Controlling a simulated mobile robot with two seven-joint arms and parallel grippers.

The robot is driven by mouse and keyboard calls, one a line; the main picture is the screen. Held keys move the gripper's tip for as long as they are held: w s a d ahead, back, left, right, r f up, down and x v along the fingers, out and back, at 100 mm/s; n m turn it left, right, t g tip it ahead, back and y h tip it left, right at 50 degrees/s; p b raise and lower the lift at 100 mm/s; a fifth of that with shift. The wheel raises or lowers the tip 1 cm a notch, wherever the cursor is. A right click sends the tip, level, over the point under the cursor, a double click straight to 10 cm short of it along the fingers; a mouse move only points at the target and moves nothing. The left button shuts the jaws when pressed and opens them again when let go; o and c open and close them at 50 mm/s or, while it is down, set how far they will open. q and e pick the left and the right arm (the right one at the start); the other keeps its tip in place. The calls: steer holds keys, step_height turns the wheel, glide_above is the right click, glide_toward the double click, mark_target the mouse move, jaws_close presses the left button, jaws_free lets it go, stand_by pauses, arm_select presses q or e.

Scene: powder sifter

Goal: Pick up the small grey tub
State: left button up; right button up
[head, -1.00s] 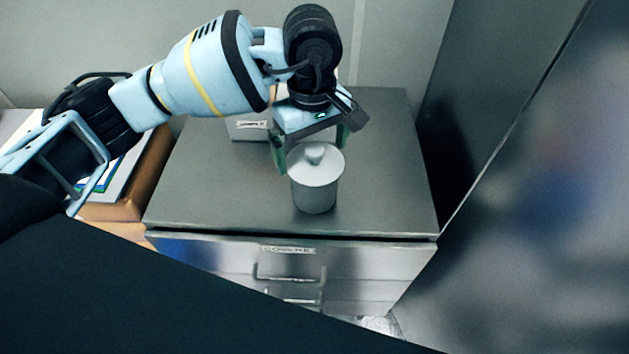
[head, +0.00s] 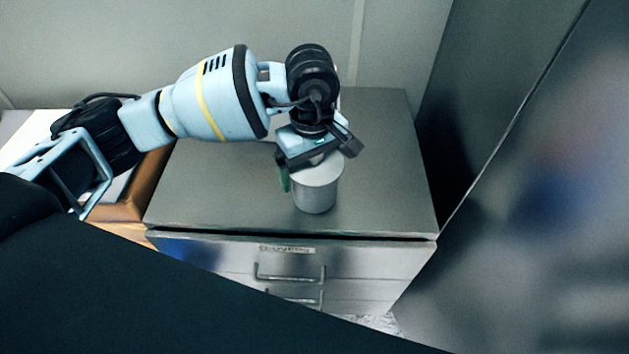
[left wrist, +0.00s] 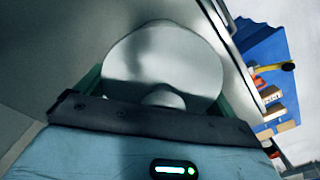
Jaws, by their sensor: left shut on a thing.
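The small grey tub (head: 316,196) stands upright on the grey cabinet top, near its front edge. Its round lid with a knob (left wrist: 163,97) fills the upper middle of the left wrist view. My left gripper (head: 312,178) is down over the tub from behind, shut on it. One green finger shows at the tub's left side in the head view; the other is hidden there. In the left wrist view, green fingers flank the lid on both sides. The tub appears to rest on the cabinet top. My right gripper is not in view.
The cabinet top (head: 390,190) is clear around the tub. The cabinet front has a label and drawer handles (head: 290,275). A brown-edged box or tray (head: 120,208) stands to the left. A tall dark panel (head: 520,200) rises close on the right, with a wall behind.

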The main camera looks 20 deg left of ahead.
arm_select(q)
steer(key=shift+r, duration=0.1)
steer(key=shift+c, duration=0.2)
steer(key=shift+r, duration=0.4)
steer(key=r, duration=0.2)
steer(key=shift+s+d+r+b, duration=0.3)
steer(key=shift+s+d, duration=0.05)
steer(key=s+d+r+b, duration=0.1)
steer(key=s+d, duration=0.8)
steer(key=s, duration=0.2)
steer(key=shift+s+d+r, duration=0.2)
steer(key=shift+d+r, duration=0.05)
steer(key=shift+d, duration=0.1)
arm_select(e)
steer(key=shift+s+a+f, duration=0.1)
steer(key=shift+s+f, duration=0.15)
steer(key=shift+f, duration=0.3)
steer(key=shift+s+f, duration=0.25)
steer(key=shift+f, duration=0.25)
